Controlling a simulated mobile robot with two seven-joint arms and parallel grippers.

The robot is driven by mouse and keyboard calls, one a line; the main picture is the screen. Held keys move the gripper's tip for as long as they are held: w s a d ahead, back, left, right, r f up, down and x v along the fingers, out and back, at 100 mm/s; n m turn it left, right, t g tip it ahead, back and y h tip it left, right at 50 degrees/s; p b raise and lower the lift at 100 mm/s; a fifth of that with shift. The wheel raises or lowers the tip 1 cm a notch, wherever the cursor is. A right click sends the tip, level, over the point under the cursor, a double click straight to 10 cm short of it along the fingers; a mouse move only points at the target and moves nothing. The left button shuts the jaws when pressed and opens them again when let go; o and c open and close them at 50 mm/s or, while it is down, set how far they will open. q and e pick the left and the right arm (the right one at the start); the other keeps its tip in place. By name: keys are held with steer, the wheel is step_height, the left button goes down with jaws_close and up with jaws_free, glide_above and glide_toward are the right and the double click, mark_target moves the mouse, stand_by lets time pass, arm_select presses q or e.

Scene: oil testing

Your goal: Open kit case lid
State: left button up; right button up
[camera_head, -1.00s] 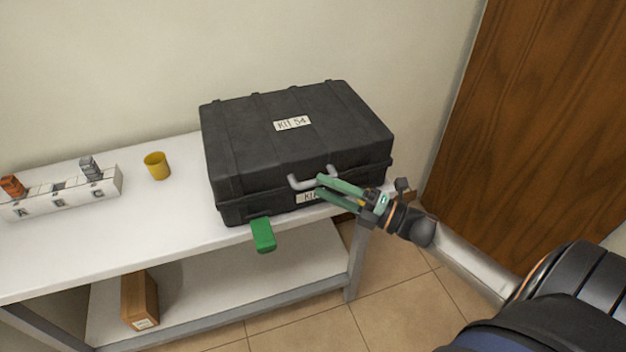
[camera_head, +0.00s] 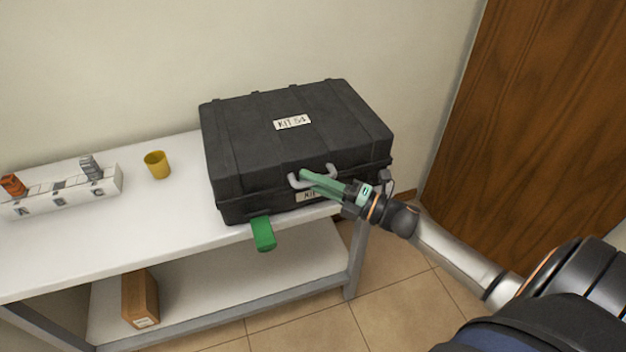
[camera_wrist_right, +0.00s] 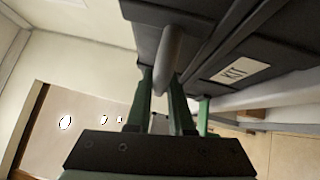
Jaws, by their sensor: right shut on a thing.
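The black kit case (camera_head: 265,150) with a "KIT 54" label sits on the right end of the white table, its lid down. A light grey handle (camera_head: 295,183) is on its front face. My right gripper (camera_head: 305,175) is at the handle with its green fingers shut on it. In the right wrist view the handle (camera_wrist_right: 170,55) runs down between the two fingers (camera_wrist_right: 160,85), and the case (camera_wrist_right: 210,30) fills the upper right. My left gripper is not in view.
A green tab (camera_head: 263,235) hangs at the table's front edge below the case. A yellow cup (camera_head: 157,165) and a white lettered rack (camera_head: 65,193) stand to the left on the table (camera_head: 150,225). A brown box (camera_head: 140,298) is on the lower shelf. A wooden door (camera_head: 535,110) is at right.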

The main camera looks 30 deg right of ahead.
jaws_close()
stand_by(0.8)
